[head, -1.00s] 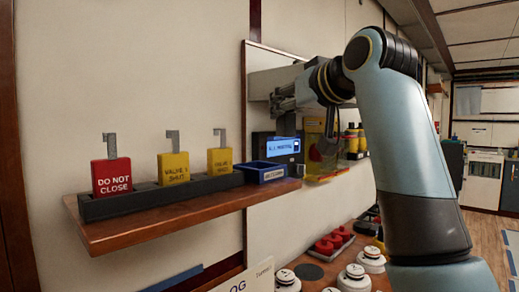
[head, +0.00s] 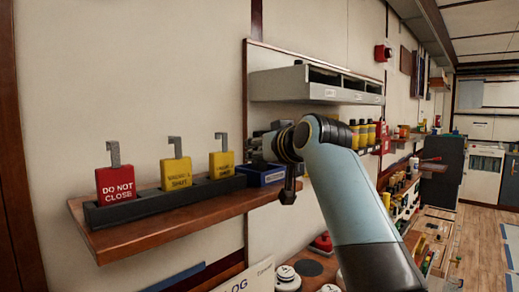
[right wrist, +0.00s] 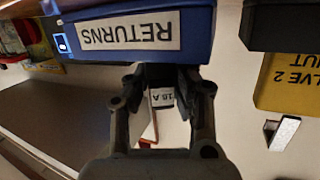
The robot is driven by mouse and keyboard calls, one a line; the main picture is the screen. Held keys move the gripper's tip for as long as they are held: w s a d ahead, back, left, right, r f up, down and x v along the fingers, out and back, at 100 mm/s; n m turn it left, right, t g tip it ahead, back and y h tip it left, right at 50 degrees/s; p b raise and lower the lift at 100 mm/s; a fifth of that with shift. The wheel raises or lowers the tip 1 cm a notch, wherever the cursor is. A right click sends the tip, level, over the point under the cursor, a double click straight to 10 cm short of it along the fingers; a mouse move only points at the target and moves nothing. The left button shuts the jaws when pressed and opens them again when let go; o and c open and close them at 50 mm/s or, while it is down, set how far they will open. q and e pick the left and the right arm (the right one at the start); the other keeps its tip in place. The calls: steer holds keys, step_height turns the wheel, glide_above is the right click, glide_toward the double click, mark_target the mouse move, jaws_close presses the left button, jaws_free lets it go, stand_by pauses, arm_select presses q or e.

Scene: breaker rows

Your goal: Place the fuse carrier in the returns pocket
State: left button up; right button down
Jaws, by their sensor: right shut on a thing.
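The returns pocket (head: 262,176) is a small blue box at the right end of the wooden shelf. Its label, upside down, fills the top of the right wrist view (right wrist: 140,35). My right gripper (head: 257,147) is just above the pocket, pointing toward the wall, partly hidden by its own wrist. My left gripper is not in view.
A black rail (head: 165,202) with a red tag (head: 116,183) and two yellow tags (head: 176,173) stands on the shelf (head: 180,229), left of the pocket. A grey cabinet (head: 310,84) hangs above.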

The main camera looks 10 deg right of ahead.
steer(key=c, duration=1.2)
jaws_free()
steer(key=shift+f, duration=0.1)
steer(key=shift+o, duration=0.2)
steer(key=shift+s, duration=0.15)
steer(key=b+v, duration=0.2)
steer(key=v, duration=0.9)
steer(key=shift+s+r, duration=0.2)
steer(key=shift+s, duration=0.15)
